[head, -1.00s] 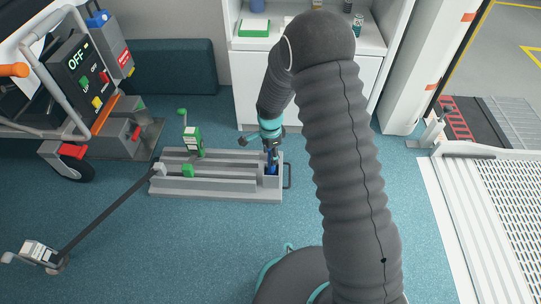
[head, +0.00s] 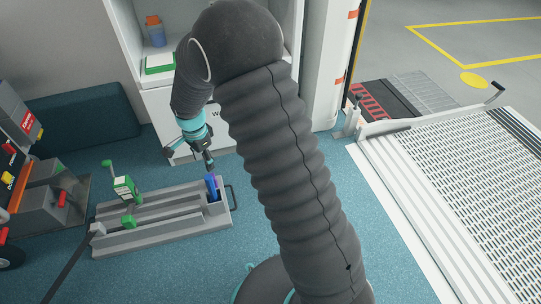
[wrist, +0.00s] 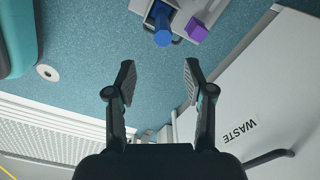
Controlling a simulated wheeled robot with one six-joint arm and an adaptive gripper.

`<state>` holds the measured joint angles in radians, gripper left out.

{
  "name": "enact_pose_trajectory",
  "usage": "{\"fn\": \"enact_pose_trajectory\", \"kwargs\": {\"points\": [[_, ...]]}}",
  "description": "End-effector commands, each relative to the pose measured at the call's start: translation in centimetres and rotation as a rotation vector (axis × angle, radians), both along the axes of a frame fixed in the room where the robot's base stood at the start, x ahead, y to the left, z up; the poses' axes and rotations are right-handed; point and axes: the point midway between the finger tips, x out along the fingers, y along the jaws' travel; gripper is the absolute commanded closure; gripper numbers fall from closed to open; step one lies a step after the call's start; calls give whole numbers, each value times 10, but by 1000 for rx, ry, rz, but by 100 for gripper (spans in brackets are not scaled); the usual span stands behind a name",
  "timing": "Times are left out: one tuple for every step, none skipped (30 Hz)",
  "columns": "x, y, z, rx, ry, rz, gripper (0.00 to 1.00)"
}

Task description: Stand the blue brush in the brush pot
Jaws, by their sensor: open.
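The blue brush (head: 211,186) stands roughly upright at the right end of the grey floor tray, in the grey box-like pot (head: 217,207). Its round blue end (wrist: 162,37) shows at the top of the wrist view, with a purple block-shaped piece (wrist: 197,31) beside it. The brush's lower part is hidden inside the pot. My gripper (head: 190,158) is open and empty, above and behind the tray, apart from the brush. In the wrist view, nothing lies between its two spread fingers (wrist: 158,75).
The grey tray (head: 155,233) has long grooves and holds green pieces (head: 124,188). A white cabinet (head: 165,110) marked WASTE stands close behind my gripper. Wheeled equipment (head: 45,195) is at left, a ramp (head: 450,190) at right. Blue floor in front is clear.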

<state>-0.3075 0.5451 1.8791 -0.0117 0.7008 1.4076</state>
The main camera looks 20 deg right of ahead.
Motion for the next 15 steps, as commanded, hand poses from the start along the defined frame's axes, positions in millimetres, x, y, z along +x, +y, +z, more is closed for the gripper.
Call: {"fn": "enact_pose_trajectory", "kwargs": {"points": [[-2,-6,18,5,-20,24,47],[-4,-10,28,7,-28,45,47],[-8,-17,43,10,-43,75,47],[-12,-22,54,11,-55,100,47],[-16,-27,66,11,-67,127,47],[-22,-34,81,12,-82,163,47],[-26,-39,92,11,-95,190,47],[-32,-44,102,11,-106,217,47],[-39,-51,115,8,-121,254,47],[-45,-56,125,7,-133,281,47],[-50,-61,135,4,-145,307,47],[-59,-67,146,0,-160,340,47],[-65,-72,155,-4,-171,367,47],[-72,-77,163,-8,-183,394,47],[-81,-83,174,-14,-199,429,47]]}}
